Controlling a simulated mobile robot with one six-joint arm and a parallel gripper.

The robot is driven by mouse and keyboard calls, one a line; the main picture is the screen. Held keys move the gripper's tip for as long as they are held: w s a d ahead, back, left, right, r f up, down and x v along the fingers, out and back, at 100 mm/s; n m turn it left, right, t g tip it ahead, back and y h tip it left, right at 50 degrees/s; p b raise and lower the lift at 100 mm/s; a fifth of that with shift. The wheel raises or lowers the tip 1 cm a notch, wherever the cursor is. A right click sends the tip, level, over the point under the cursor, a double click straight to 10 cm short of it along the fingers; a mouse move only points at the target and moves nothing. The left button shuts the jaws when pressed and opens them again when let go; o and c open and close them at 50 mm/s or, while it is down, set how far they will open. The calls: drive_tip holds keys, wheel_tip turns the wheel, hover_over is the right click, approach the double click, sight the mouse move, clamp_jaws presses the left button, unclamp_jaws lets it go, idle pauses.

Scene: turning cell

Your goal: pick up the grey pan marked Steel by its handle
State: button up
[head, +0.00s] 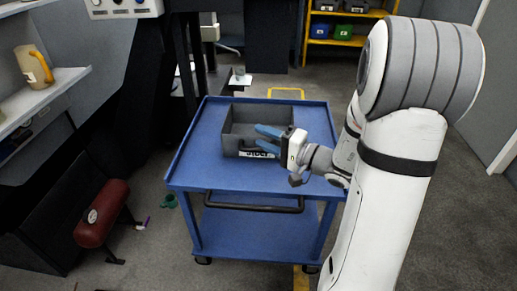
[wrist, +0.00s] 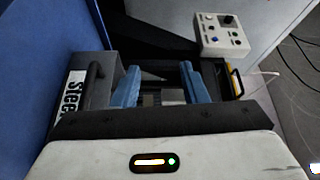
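The grey pan (head: 240,112) sits on the blue cart's top in the head view, an open rectangular tray. Its white label reading Steel (head: 250,154) is on the front wall, partly covered by my gripper. My gripper (head: 259,138) has blue fingers pointing left, over the pan's front right part. In the wrist view the fingers (wrist: 162,80) stand apart with nothing clearly held between them. There the pan's label (wrist: 75,92) and its dark bar handle (wrist: 93,78) show left of the left finger, outside the gap. How high my gripper is above the pan is hard to tell.
The blue cart (head: 205,172) has free top around the pan and a dark push bar (head: 255,207) in front. A yellow rack (head: 335,42) with bins stands behind.

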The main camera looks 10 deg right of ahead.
drive_tip(key=w+d+f+m+t+h+b, duration=0.2)
drive_tip(key=d+f+t, duration=0.1)
drive_tip(key=d+f, duration=0.1)
drive_tip(key=b, duration=0.3)
approach(259, 149)
drive_tip(key=w, duration=0.1)
drive_tip(key=w+a+f, duration=0.1)
drive_tip(key=shift+w+a, duration=0.2)
drive_tip(key=shift+w, duration=0.05)
drive_tip(key=shift+r+x, duration=0.2)
drive_tip(key=shift+x, duration=0.9)
drive_tip(key=shift+b+x, duration=0.3)
drive_tip(key=shift+x, duration=2.4)
drive_tip(key=shift+r, duration=0.1)
clamp_jaws()
